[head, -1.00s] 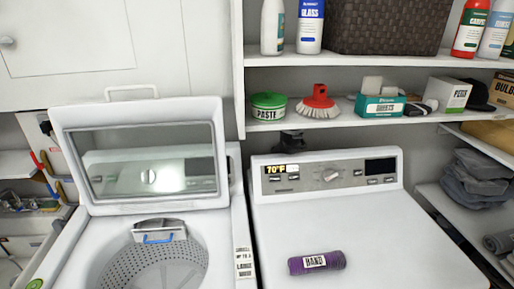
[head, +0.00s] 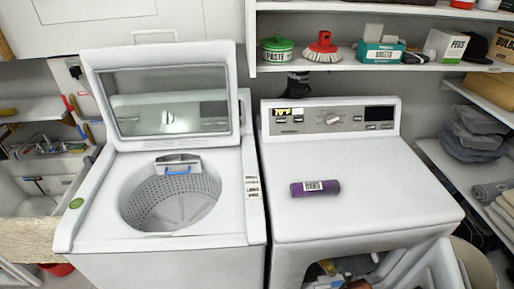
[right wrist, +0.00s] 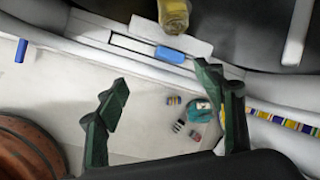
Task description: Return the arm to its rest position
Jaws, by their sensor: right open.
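My right gripper (right wrist: 166,85) shows in the right wrist view as two dark green fingers spread wide apart, with nothing between them. Several small items (right wrist: 192,120) lie on a pale surface beyond the fingers, apart from them. Neither gripper can be made out in the head view, and my left gripper shows in no view.
A top-loading washer (head: 95,215) stands with its lid (head: 160,50) raised. Beside it, a dryer (head: 370,185) carries a purple roll (head: 300,188). An open white door (head: 425,270) is at lower right. A shelf (head: 400,66) with boxes runs above.

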